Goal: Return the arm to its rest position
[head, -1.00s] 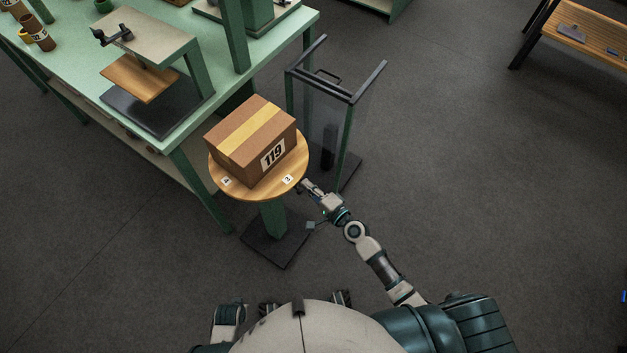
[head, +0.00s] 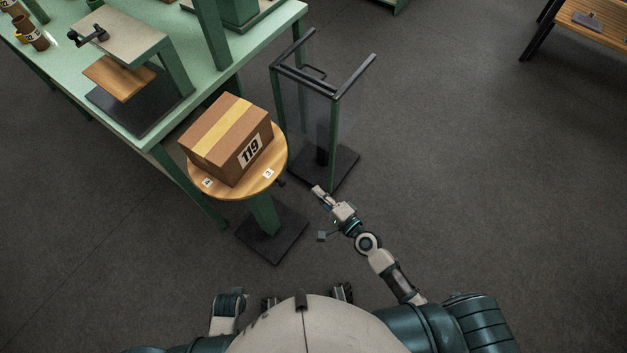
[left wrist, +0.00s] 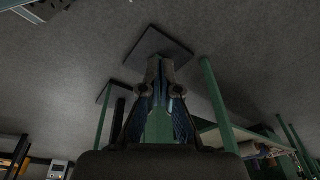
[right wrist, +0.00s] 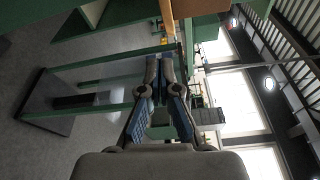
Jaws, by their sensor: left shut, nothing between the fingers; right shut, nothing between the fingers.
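My right arm reaches up from the lower right in the head view, with its gripper (head: 319,191) to the right of a round wooden turntable (head: 240,192) and apart from it. In the right wrist view the fingers (right wrist: 165,62) are together with nothing between them. My left gripper is not visible in the head view. In the left wrist view its fingers (left wrist: 160,65) are together and empty, with the floor and a dark base plate beyond. A brown box (head: 227,140) with a yellow stripe and the label 119 sits on the turntable.
A dark-topped green frame stand (head: 334,125) rises just beyond my right gripper. The turntable's dark base plate (head: 272,236) is on the floor. A green workbench (head: 165,128) fills the upper left. A wooden bench (head: 590,40) is far right. Floor on the right is clear.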

